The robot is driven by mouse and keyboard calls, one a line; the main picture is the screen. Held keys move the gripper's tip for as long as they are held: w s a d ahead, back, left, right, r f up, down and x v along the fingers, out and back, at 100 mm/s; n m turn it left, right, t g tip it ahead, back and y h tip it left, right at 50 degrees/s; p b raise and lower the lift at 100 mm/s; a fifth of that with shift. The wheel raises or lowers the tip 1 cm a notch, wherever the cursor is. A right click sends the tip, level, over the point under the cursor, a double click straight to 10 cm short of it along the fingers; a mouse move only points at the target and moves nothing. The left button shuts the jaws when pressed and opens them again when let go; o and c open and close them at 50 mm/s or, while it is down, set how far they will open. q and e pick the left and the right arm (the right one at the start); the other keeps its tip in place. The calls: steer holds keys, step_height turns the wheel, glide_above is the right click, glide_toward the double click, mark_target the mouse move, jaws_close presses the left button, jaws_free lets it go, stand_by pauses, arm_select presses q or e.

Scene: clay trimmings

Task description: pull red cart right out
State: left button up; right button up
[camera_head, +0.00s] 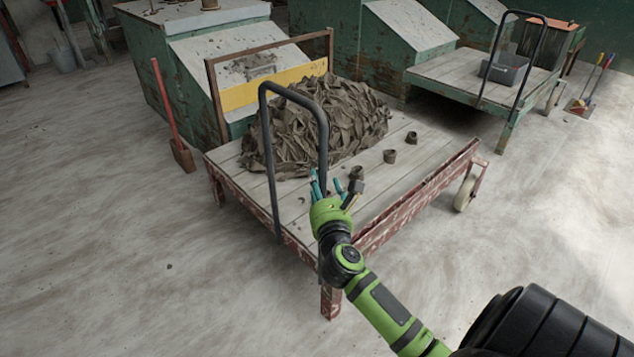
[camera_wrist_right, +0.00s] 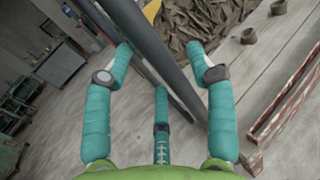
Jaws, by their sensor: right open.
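The red cart (camera_head: 402,200) is a low flatbed with red-painted edges and a grey plank deck. It carries a heap of grey-brown clay trimmings (camera_head: 322,122). A dark tubular push handle (camera_head: 266,150) stands at its near end and also shows in the right wrist view (camera_wrist_right: 172,62). My right gripper (camera_head: 330,186) is green with teal fingers and is at the handle's right upright. In the right wrist view the open fingers (camera_wrist_right: 160,75) are spread on either side of the dark tube; I cannot tell whether they touch it. My left gripper is out of view.
Green bins (camera_head: 150,75) stand behind the cart. A red-handled shovel (camera_head: 172,120) stands left of it. A second cart (camera_head: 455,75) with a grey tub (camera_head: 505,68) is at the back right. The floor in front and to the left is clear.

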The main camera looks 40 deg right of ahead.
steer(key=shift+x, duration=1.2)
steer(key=shift+a, duration=0.1)
jaws_close()
